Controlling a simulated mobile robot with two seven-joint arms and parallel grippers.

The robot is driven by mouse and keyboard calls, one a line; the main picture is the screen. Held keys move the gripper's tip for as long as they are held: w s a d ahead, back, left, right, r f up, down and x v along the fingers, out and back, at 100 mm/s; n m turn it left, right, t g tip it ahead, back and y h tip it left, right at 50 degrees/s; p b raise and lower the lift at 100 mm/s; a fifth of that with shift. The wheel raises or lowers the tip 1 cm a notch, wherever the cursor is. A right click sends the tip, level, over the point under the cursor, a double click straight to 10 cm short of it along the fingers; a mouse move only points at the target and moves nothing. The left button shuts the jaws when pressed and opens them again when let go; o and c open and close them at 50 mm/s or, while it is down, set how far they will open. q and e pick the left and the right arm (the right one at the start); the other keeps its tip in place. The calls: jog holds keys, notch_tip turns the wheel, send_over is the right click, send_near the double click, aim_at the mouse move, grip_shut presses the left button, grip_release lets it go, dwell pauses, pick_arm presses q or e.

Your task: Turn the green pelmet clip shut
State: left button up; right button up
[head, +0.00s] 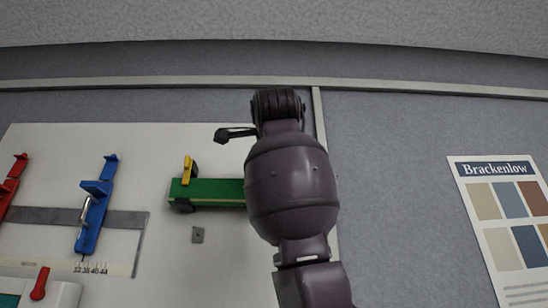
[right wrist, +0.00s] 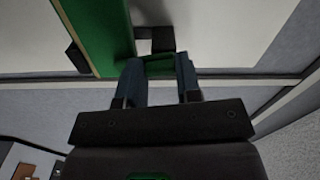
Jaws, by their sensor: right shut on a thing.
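A green pelmet board (head: 215,191) is mounted on the white panel, and its right end is hidden behind my right arm in the head view. A yellow clip (head: 188,170) stands near its left end. In the right wrist view my right gripper (right wrist: 159,68) is shut on the green clip (right wrist: 158,64), beside the green board (right wrist: 92,30). The clip is mostly hidden between the fingers, so I cannot tell how far it is turned. My left gripper is not in view.
Blue clamp (head: 94,210) and red clamp (head: 12,185) sit on a grey strip at left. A Brackenlow colour chart (head: 505,215) hangs at right. The grey wall between my arm and the chart is clear.

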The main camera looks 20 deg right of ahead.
jog(key=shift+m, duration=0.8)
jog(key=shift+f, duration=0.1)
jog(key=o, duration=0.9)
jog(key=shift+s, duration=0.1)
